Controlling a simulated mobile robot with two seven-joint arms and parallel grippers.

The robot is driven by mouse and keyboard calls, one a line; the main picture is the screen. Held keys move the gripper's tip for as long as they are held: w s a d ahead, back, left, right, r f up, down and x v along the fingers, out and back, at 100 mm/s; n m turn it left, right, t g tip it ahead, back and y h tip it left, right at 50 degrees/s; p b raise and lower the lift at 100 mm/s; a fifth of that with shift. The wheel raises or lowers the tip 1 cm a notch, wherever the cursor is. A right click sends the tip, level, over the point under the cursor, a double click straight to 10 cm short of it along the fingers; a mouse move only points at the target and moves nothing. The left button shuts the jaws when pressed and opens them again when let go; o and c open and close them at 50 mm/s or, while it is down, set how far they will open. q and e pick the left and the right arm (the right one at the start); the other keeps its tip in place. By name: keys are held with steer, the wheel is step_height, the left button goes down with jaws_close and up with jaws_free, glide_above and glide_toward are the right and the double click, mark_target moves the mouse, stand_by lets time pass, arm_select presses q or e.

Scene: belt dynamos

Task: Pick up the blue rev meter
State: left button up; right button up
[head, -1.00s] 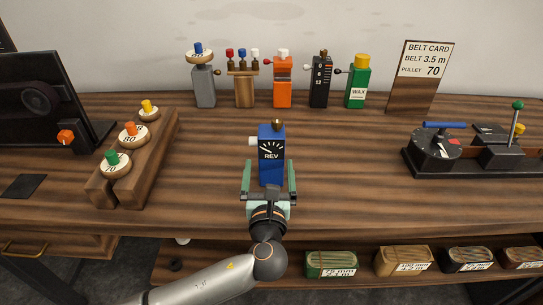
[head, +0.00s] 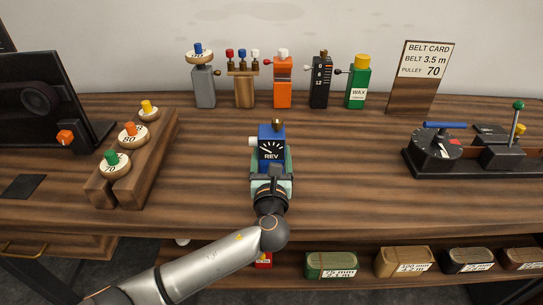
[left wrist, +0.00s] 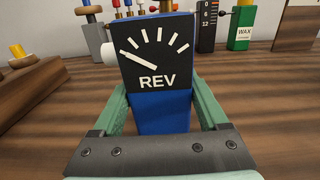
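The blue rev meter (head: 271,135) stands upright near the middle of the bench, with a black dial marked REV, a white knob on its left and a brass knob on top. It fills the middle of the left wrist view (left wrist: 158,65). My left gripper (head: 271,153) is around the meter's body, one green finger on each side. The fingers also show in the left wrist view (left wrist: 162,100), open, with a narrow gap beside the blue body. The fingertips are partly hidden by the meter. My right gripper is not in view.
Behind stand a grey post (head: 204,87), an orange block (head: 283,82), a black gauge (head: 321,82) and a green WAX bottle (head: 358,84). A wooden pulley rack (head: 140,165) is left, a black-based machine (head: 440,165) right. The bench around the meter is clear.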

mark_target(272, 127)
arm_select(q)
jaws_close()
stand_by(0.4)
steer(key=shift+r, duration=0.6)
step_height(272, 127, up, 2)
steer(key=shift+r+p, duration=0.15)
steer(key=shift+p, duration=0.15)
steer(key=s+r, duration=0.2)
steer(key=s+r+p, duration=0.1)
steer(key=s+r, duration=0.1)
steer(key=shift+r, duration=0.4)
steer(key=s+r+p, duration=0.1)
steer(key=s+r, duration=0.4)
steer(key=s, duration=0.5)
